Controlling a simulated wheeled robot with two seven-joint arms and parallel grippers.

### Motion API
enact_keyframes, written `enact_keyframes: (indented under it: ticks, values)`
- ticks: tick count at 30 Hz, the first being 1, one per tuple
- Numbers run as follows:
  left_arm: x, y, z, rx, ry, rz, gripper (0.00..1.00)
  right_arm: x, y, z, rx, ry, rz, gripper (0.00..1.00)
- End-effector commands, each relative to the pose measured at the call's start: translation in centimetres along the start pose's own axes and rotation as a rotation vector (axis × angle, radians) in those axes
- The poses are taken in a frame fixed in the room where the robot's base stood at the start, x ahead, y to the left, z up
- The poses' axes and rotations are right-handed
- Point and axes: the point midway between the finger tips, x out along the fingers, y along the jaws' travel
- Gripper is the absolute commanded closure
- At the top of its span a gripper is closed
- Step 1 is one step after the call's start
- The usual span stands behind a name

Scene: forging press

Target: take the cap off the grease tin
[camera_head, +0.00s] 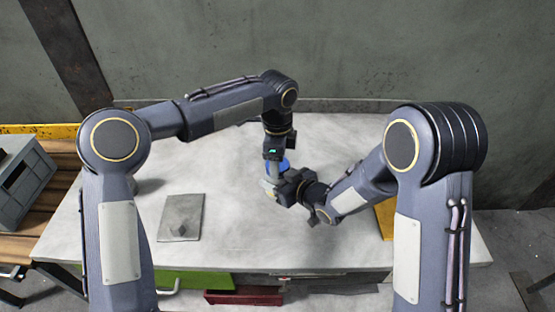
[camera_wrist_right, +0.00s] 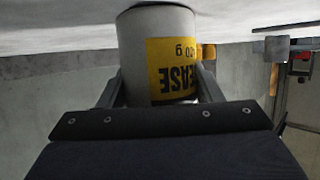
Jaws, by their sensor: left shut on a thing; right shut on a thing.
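The grease tin (camera_head: 267,184) is a pale can standing on the table, with a blue cap (camera_head: 284,167) at its top. My left gripper (camera_head: 274,161) comes down from above and is shut on the blue cap. My right gripper (camera_head: 274,187) reaches in low from the right and is shut on the tin's body. In the right wrist view the tin (camera_wrist_right: 135,50) sits between my two fingers, its yellow label upside down. The cap does not show in that view; my gripper's body covers the lower part of the picture.
A flat grey plate (camera_head: 190,207) with a small grey piece on it lies left of the tin on the pale table (camera_head: 235,235). A grey bin (camera_head: 22,170) stands beyond the left edge. A yellow-orange item (camera_head: 384,220) lies at right, partly hidden by my right arm. The front middle is clear.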

Motion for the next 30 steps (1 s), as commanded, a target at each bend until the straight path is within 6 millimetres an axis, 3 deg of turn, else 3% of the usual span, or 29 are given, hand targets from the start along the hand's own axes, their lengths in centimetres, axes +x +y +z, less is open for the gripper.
enact_keyframes:
  ticks: [4,5,9,20,30]
  values:
    - [0.0,0.0,-0.1,0.003,0.001,-0.001,0.73,0.0,0.0,0.0,0.0,-0.001,0.0,1.0]
    - [0.0,0.0,0.0,0.004,0.001,0.0,0.42,0.0,0.0,0.0,0.0,-0.001,0.0,1.0]
    - [0.0,0.0,0.0,0.004,0.001,0.0,0.24,0.0,0.0,0.0,0.0,-0.001,0.0,1.0]
    - [-0.5,0.0,0.0,0.005,-0.001,-0.001,0.24,0.0,0.0,0.0,0.0,-0.001,0.0,1.0]
    - [-4.4,0.0,0.0,0.005,0.0,-0.002,0.24,0.0,0.0,0.0,0.0,-0.001,0.0,1.0]
